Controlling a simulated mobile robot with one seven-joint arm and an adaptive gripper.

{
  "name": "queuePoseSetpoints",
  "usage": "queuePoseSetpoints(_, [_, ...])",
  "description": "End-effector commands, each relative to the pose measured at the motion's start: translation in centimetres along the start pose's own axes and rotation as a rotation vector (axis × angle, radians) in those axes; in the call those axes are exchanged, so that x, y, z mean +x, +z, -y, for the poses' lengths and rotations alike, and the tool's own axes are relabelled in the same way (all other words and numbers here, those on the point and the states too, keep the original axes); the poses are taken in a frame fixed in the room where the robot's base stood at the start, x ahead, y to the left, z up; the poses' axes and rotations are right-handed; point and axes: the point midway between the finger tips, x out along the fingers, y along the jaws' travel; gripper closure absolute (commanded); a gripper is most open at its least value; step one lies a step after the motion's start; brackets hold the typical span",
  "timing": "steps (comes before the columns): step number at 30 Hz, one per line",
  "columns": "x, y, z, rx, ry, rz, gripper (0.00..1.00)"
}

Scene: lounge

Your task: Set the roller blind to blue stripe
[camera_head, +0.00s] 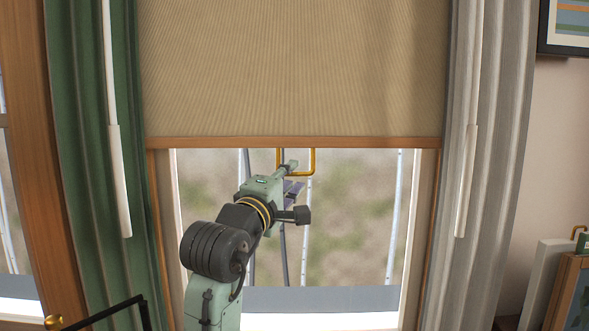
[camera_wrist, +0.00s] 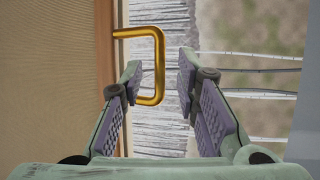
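The roller blind (camera_head: 290,70) is a tan ribbed sheet covering the upper window, with a wooden bottom rail (camera_head: 220,143). A brass U-shaped pull handle (camera_head: 312,162) hangs from the rail. My gripper (camera_head: 292,173) is at the handle, partly hiding it. In the wrist view, my gripper (camera_wrist: 160,78) is open, with the handle's outer bar (camera_wrist: 160,62) between the fingertips and gaps visible on both sides. A blue-grey band (camera_head: 330,299) crosses the bottom of the window; I cannot tell whether it is the blue stripe.
A green curtain (camera_head: 85,150) hangs at the left and a grey curtain (camera_head: 495,150) at the right, each beside a white rod. Boards or pictures (camera_head: 570,285) lean at the lower right. Below the rail, the window area is open around my arm.

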Motion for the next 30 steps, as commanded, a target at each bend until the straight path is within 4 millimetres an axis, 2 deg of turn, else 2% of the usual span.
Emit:
queuePoseSetpoints(3, [1.5,-0.1,-0.1,0.000,-0.001,-0.001,0.71])
queuePoseSetpoints(6, [2.1,-0.1,-0.1,0.000,0.000,-0.001,0.71])
queuePoseSetpoints(16, [2.4,0.0,0.0,0.001,0.001,-0.001,0.72])
queuePoseSetpoints(27, [2.4,-0.1,0.0,0.001,0.001,-0.001,0.96])
queuePoseSetpoints(30, [2.4,-0.1,0.0,0.001,0.001,-0.002,1.00])
